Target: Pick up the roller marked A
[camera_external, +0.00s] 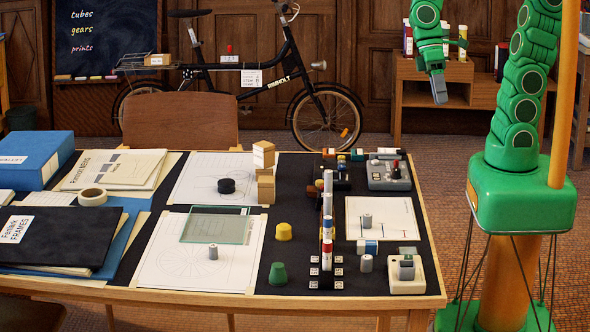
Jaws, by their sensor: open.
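No mark A is readable at this size, so I cannot tell which piece is the roller marked A. A blue-and-white cylinder (367,247) lies on its side at the right of the table. A white cylinder with red and blue bands (327,252) is in a row of upright pieces. Small grey cylinders stand on the white sheet (367,221), below it (366,263) and on the left drawing (213,252). My gripper (439,92) is open and empty, hanging high behind the table's right back corner, apart from everything on it.
A chair (195,118) and a bicycle (300,85) stand behind.

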